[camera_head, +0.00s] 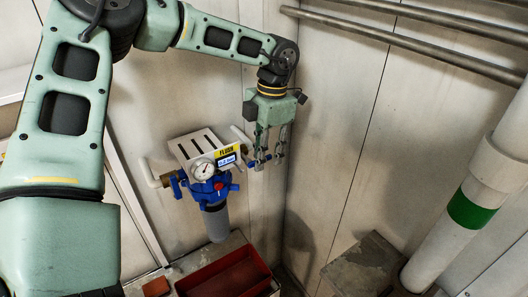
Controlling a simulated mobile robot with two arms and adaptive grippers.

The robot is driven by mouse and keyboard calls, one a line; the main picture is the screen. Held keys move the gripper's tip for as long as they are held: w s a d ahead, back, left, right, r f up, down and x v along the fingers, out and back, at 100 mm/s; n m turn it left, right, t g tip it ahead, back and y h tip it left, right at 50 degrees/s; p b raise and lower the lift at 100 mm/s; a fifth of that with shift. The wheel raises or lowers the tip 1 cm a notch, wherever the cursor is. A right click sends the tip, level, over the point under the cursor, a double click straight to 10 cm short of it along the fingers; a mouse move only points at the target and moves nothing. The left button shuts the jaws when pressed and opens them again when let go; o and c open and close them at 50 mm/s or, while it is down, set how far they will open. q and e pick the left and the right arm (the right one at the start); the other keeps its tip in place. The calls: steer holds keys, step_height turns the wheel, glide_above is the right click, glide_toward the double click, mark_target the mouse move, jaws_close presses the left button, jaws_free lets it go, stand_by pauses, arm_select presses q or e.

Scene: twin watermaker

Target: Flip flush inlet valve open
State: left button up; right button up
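The flush unit is a blue filter head (208,188) with a grey bowl under a metal bracket, mounted on the wall. It bears a yellow FLUSH label (230,151) and a round gauge (203,169). One blue valve handle (175,187) points down on the left pipe. Another blue handle (254,163) is on the right side, partly hidden by my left gripper (268,163). The picture does not show which one is the inlet valve. My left gripper points down, its fingers apart, right beside the right handle; contact cannot be told. My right gripper is out of view.
A red open bin (226,279) stands below the unit. A grey box (366,264) stands at the lower right. A thick white pipe with a green band (470,209) rises at the right. Metal pipes (410,36) run along the upper right wall. The wall corner is close behind my gripper.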

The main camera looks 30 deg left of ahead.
mark_target(269, 155)
arm_select(q)
steer(key=shift+r, duration=0.1)
step_height(269, 155, up, 12)
steer(key=w, duration=0.1)
steer(key=shift+w+d, duration=0.15)
steer(key=shift+d, duration=0.1)
steer(key=shift+f, duration=0.2)
stand_by(0.3)
